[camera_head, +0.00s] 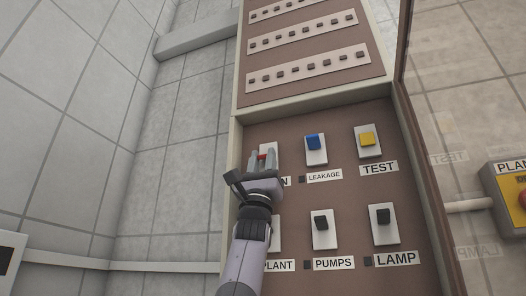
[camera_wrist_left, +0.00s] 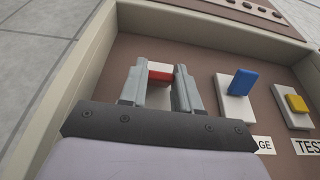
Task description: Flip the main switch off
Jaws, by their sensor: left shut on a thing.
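The main switch is a red toggle (camera_wrist_left: 160,73) on a white plate at the upper left of the brown panel. In the head view only a bit of the red toggle (camera_head: 262,156) shows between my fingers, and its label is mostly covered, with only an "N" visible. My left gripper (camera_head: 262,161) is at this switch, its fingers on either side of the red toggle and shut on it. The left wrist view also shows the two grey fingers (camera_wrist_left: 161,84) flanking the toggle. My right gripper is not in view.
A blue LEAKAGE switch (camera_head: 313,142) and a yellow TEST switch (camera_head: 367,138) sit to the right. Black PUMPS (camera_head: 321,223) and LAMP (camera_head: 383,216) switches are below. The cabinet's raised frame (camera_head: 234,152) is close to my left. A transparent door stands open at the right.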

